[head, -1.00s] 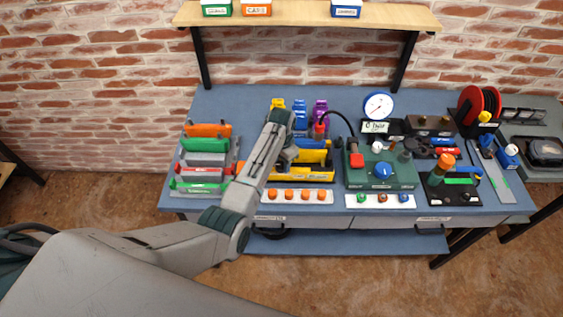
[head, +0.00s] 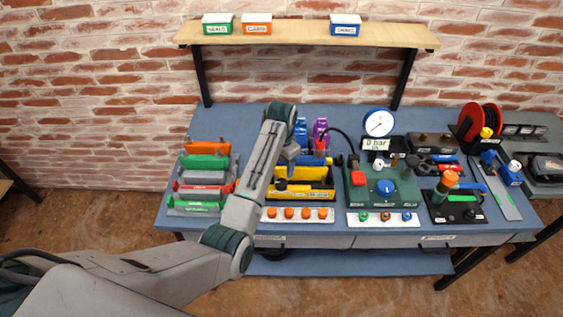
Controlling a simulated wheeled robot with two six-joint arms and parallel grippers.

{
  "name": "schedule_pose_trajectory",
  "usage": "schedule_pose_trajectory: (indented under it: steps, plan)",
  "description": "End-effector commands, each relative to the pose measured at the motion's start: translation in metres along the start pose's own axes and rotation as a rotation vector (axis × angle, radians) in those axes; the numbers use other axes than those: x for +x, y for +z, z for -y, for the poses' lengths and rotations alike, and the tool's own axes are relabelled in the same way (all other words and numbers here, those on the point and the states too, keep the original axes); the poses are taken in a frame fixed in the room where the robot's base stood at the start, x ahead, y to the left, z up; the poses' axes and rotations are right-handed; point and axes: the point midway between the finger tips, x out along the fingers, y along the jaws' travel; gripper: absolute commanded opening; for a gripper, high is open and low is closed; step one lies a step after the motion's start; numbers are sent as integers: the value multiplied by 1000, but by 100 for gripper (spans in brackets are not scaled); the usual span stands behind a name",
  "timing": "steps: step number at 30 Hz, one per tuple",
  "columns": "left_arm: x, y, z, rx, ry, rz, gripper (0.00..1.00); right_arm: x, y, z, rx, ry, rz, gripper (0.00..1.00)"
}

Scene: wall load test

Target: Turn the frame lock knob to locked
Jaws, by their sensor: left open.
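A green box (head: 359,197) stands on the blue bench, with a round blue knob (head: 385,187) on its front and a red block on its left side. The labels are too small to read, so I cannot tell whether this is the frame lock knob. A pressure gauge (head: 378,122) with a "0 bar" plate stands behind the box. My left gripper (head: 290,154) is open, mostly hidden behind its own arm, above the yellow tray and left of the green box. It is apart from the blue knob. My right gripper is out of view.
Colored racks (head: 204,180) are at the left and a yellow tray (head: 310,194) in the middle. A black base with a green, copper-topped handle (head: 443,184) and a red hose reel (head: 479,122) are at the right. A shelf (head: 290,38) overhangs the back. Button strips line the front.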

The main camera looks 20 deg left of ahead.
Motion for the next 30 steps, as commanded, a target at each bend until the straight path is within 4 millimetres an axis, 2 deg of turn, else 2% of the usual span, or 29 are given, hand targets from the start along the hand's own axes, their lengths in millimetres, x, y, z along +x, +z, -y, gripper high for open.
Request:
schedule_pose_trajectory:
  steps: [3,7,22,26,29,30]
  plan:
    - [-16,-1,0,0,-1,-3,59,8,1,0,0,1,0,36]
    - [-26,0,0,1,0,0,59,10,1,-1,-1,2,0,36]
    - [-29,0,0,1,0,0,59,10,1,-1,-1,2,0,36]
    - [-21,8,-1,-12,-3,-3,59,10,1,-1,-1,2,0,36]
    - [-2,29,-3,-47,-12,-14,59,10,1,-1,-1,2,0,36]
    - [8,42,-5,-67,-18,-21,59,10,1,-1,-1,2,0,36]
